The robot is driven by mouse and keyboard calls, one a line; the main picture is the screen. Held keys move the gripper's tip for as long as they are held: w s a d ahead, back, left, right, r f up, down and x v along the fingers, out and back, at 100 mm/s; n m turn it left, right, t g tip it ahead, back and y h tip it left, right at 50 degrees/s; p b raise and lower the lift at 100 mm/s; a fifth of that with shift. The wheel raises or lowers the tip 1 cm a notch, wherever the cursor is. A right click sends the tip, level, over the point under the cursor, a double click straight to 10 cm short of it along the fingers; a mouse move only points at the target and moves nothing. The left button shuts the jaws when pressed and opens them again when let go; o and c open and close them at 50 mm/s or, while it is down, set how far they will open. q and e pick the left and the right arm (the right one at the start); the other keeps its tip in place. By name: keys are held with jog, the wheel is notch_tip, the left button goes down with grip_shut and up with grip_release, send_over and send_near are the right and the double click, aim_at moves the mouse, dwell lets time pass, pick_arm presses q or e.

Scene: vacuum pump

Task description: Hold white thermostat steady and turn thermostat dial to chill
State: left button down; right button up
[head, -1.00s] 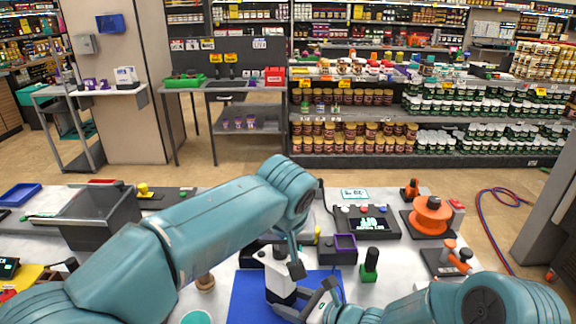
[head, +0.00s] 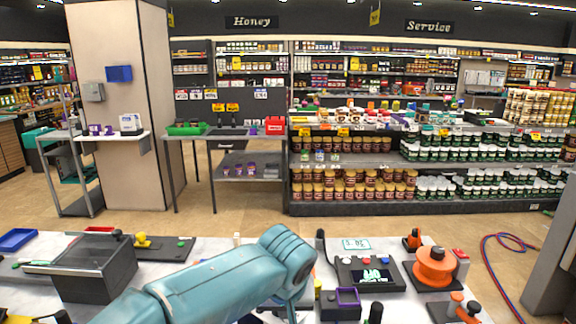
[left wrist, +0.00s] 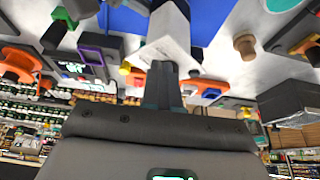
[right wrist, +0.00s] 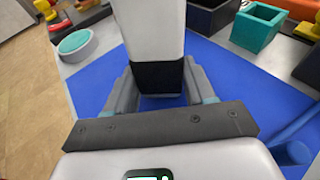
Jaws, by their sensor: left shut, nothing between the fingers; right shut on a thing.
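The white thermostat, a white block with a dark band, stands between the fingers of my right gripper (right wrist: 158,82) in the right wrist view (right wrist: 150,30). The right gripper is shut on its lower dark part, just above a blue mat (right wrist: 225,75). In the left wrist view the thermostat (left wrist: 168,40) lies just beyond the tips of my left gripper (left wrist: 161,76). That gripper is shut and empty, and I cannot tell whether it touches the thermostat. The dial and its setting cannot be made out. In the head view the thermostat and both fingertips are out of frame.
A dark grey bin (head: 95,282) stands at the left. A round wooden peg (left wrist: 245,45) is near the mat.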

pick_arm(q)
jog(key=shift+w+a+f, duration=0.1)
jog(key=shift+w+a, duration=0.15)
jog(key=shift+w, duration=0.15)
pick_arm(e)
jog(key=shift+s+f, duration=0.15)
dwell(0.5)
pick_arm(q)
jog(key=shift+s+a, duration=0.1)
jog(key=shift+a, duration=0.2)
jog(key=shift+a, duration=0.25)
jog(key=shift+a, duration=0.3)
pick_arm(e)
jog(key=shift+c, duration=0.2)
dwell(0.3)
pick_arm(q)
jog(key=shift+s+a, duration=0.1)
jog(key=shift+s, duration=0.15)
notch_tip(320, 180, up, 6)
jog(key=shift+w, duration=0.3)
